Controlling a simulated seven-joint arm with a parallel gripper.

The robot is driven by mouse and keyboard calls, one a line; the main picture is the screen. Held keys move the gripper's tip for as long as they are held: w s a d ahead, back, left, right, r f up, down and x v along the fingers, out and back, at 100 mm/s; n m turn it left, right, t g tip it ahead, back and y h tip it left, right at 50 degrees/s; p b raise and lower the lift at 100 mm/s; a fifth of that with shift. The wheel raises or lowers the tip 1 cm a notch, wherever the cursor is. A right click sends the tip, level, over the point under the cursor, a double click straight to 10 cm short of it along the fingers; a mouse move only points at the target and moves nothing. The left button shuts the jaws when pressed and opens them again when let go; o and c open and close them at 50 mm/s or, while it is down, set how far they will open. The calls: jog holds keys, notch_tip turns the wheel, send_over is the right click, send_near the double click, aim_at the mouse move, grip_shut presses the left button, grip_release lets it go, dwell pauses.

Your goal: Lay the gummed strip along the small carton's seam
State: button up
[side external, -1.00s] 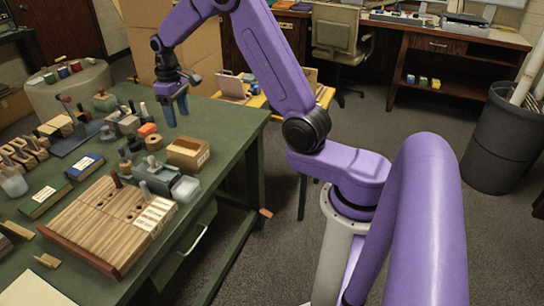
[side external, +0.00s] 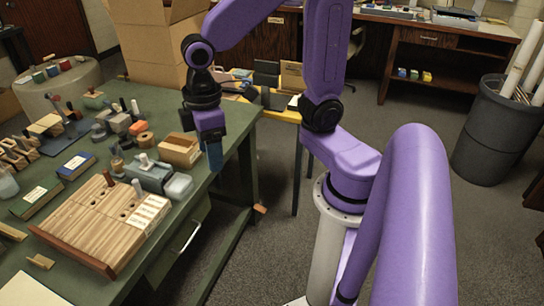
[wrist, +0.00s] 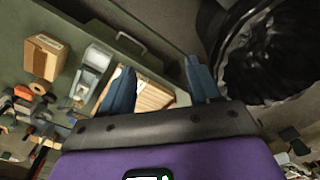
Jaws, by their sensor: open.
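The small carton (side external: 180,150) is a brown box on the green table, near its right edge. In the wrist view the carton (wrist: 45,57) is at the upper left, with a pale label on it. My gripper (side external: 213,158) points down by the table's right edge, to the right of the carton in the side view. In the wrist view my gripper (wrist: 160,78) has its two blue fingers spread, with nothing held between them. I cannot pick out the gummed strip with certainty.
A grey device (side external: 150,174) with a pale box (side external: 179,187) stands in front of the carton. A wooden board (side external: 92,222) with pegs and white labels lies nearer. Small tools crowd the table's left. A large cardboard box (side external: 160,50) stands behind.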

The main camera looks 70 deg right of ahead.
jog(key=s+d+n, duration=0.2)
jog(key=s+n, duration=0.1)
jog(key=s, duration=0.9)
jog(key=shift+s+d+f, duration=0.2)
jog(key=shift+d+f, duration=0.1)
jog(key=shift+f, duration=0.15)
